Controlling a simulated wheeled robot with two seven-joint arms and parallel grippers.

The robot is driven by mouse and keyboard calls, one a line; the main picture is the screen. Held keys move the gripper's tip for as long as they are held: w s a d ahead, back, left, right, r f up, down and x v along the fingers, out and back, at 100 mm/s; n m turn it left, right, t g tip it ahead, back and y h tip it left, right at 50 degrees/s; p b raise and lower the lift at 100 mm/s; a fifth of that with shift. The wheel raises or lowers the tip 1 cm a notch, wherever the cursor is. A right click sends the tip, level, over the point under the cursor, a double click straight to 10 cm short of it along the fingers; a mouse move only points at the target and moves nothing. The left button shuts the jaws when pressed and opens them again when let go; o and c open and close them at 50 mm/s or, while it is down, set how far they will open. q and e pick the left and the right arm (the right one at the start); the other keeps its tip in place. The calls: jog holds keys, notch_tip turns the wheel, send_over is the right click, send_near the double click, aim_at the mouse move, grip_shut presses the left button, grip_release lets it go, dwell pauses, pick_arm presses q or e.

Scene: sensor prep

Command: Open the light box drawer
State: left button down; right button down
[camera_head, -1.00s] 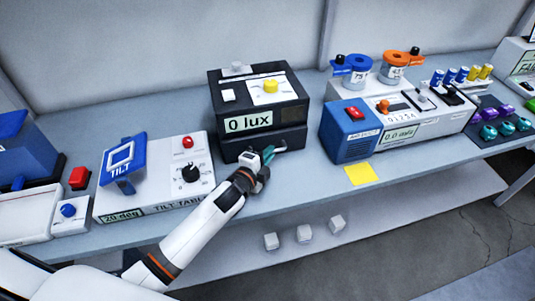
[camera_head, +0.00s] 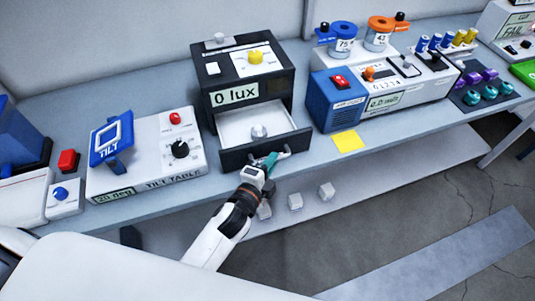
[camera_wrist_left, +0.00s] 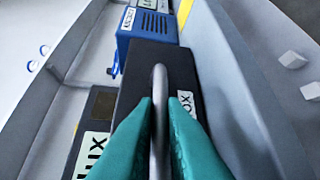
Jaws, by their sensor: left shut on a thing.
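The black light box (camera_head: 250,75) stands on the bench in the head view, with a "0 lux" label on its front. In the left wrist view the grey bar handle (camera_wrist_left: 159,110) runs between the two teal fingertips (camera_wrist_left: 160,115). My right gripper is not in view.
The tilt table (camera_head: 150,155) stands left of the light box. A blue box (camera_head: 337,98) and a yellow note (camera_head: 348,141) are to the right. Several white cubes (camera_head: 295,202) lie on the lower shelf under the bench edge.

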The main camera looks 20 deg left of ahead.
pick_arm(q)
jog(key=c, duration=1.5)
grip_release()
jog(key=b+v, duration=0.2)
jog(key=v, duration=1)
